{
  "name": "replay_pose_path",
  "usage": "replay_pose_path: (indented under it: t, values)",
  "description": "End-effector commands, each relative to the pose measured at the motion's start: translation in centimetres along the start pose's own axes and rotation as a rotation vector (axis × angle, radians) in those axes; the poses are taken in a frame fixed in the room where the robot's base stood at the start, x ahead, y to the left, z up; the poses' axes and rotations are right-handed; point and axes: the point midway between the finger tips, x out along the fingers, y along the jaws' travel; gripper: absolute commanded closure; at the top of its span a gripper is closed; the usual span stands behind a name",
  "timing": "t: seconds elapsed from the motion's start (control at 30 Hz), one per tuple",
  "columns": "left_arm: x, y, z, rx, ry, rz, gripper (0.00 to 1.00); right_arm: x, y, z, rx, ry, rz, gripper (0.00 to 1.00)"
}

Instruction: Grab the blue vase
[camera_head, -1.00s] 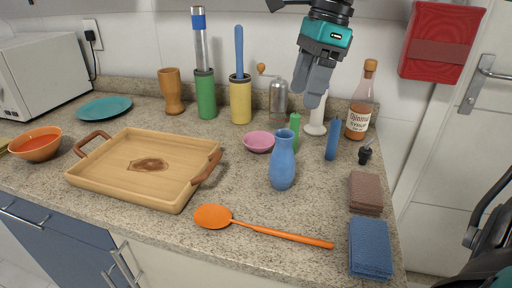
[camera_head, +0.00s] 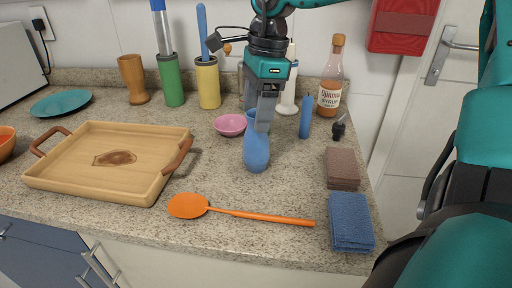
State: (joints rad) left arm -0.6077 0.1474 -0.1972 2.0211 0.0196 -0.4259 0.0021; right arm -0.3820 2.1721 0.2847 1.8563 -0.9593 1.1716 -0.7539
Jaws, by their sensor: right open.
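The blue vase (camera_head: 257,155) stands upright on the speckled countertop, right of the wooden tray. My right gripper (camera_head: 264,122) points down at the vase's neck, and its grey fingers hide the upper part of the vase. The gripper is open. From this view I cannot tell whether the fingers are around the neck or in front of it, or whether they touch it. My left gripper is not in view.
Near the vase are a pink bowl (camera_head: 230,124), a blue candle (camera_head: 306,117) and an orange spoon (camera_head: 240,211). A syrup bottle (camera_head: 330,92) stands behind right. A wooden tray (camera_head: 70,181) lies left; brown (camera_head: 342,168) and blue cloths (camera_head: 351,222) lie right.

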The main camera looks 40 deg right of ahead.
Motion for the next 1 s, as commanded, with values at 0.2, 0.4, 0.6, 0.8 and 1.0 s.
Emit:
replay_pose_path:
  t: [0.2,0.4,0.6,0.8,1.0]
  values:
    - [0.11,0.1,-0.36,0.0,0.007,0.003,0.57,1.7,0.01,-0.03,0.0,0.0,0.0,0.31]
    - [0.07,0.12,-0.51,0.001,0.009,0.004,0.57,1.66,0.0,-0.03,0.0,-0.001,-0.001,0.33]
    - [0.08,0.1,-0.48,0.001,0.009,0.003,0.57,1.63,0.0,-0.04,0.0,-0.001,-0.001,0.52]
    - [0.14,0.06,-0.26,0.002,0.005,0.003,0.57,1.63,0.0,-0.04,0.0,-0.001,-0.001,0.71]
    - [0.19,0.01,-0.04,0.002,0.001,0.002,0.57,1.62,-0.01,-0.04,0.0,-0.001,-0.001,0.91]
